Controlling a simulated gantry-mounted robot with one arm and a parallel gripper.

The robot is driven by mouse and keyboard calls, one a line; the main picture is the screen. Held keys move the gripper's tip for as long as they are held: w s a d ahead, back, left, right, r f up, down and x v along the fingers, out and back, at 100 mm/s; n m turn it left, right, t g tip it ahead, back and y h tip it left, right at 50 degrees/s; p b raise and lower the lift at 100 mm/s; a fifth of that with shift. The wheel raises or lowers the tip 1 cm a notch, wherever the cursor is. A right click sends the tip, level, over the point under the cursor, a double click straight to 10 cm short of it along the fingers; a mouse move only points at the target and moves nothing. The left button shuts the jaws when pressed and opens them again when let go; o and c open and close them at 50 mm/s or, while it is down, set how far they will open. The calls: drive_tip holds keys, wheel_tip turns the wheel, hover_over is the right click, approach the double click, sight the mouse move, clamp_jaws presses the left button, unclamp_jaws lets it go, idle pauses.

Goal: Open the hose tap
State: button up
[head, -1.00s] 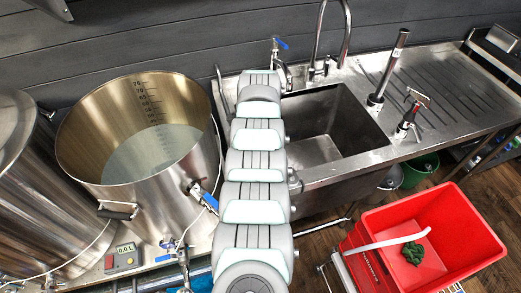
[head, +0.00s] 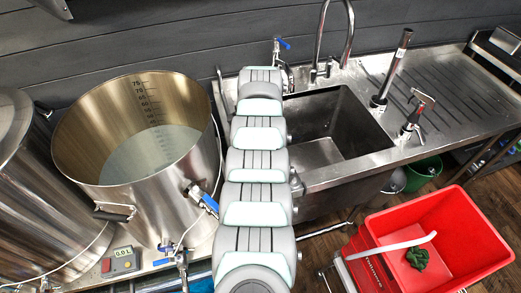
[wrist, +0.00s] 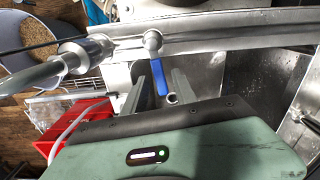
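The hose tap's blue lever (head: 284,44) shows at the back wall behind the sink's left side, on a metal tap body. In the wrist view the blue lever (wrist: 160,77) extends from a round metal fitting (wrist: 152,41) towards my gripper. My gripper (wrist: 162,90) is open, its two fingers apart, with the lever showing between them. I cannot tell whether either finger touches it. In the head view my arm hides my gripper and the lower part of the tap.
A steel sink (head: 350,178) with a curved faucet (head: 350,30) stands right of my arm. A large open kettle (head: 205,165) of liquid stands to the left. A red crate (head: 455,205) holding a green clump (head: 417,258) is at the lower right.

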drive_tip(key=shift+r, duration=0.1)
wheel_tip(320, 180, up, 11)
drive_tip(key=shift+f+p, duration=0.2)
drive_tip(key=shift+p, duration=0.2)
idle(0.3)
